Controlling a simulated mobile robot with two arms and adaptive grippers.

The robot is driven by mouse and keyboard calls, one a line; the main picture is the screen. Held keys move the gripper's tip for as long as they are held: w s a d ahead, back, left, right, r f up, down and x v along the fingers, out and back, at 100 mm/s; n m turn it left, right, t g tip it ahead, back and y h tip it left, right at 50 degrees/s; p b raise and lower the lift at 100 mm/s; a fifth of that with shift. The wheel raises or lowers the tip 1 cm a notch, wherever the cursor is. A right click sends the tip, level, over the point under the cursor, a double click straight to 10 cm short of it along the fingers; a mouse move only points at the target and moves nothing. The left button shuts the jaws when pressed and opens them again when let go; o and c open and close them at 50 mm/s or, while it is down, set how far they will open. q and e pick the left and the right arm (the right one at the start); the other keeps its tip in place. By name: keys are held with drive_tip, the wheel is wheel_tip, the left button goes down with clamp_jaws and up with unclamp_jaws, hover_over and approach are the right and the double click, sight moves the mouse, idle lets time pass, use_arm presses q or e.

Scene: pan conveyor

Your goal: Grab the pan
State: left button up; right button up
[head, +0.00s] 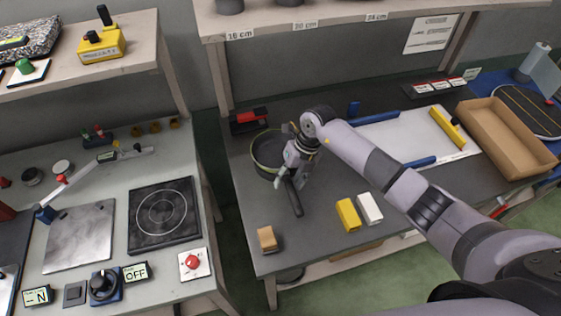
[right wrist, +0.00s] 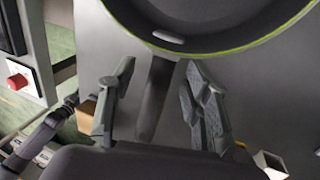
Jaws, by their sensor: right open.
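The dark round pan (head: 266,153), with a yellow-green rim, sits on the dark worktop in the head view. Its black handle (head: 294,198) points toward the front edge. My right gripper (head: 285,181) is over the handle, just in front of the pan, and partly covers it. In the right wrist view the pan (right wrist: 215,25) fills the top. Its handle (right wrist: 153,95) runs down between the two open fingers of my right gripper (right wrist: 158,88), with gaps visible on both sides. My left gripper does not show.
A small tan block (head: 267,239), a yellow block (head: 348,214) and a white block (head: 370,208) lie near the front edge. A red and black item (head: 248,120) is behind the pan. A cardboard tray (head: 508,138) is at right, a hotplate (head: 163,214) at left.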

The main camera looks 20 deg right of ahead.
drive_tip(key=shift+c, duration=0.4)
clamp_jaws()
drive_tip(key=shift+w+r, duration=0.1)
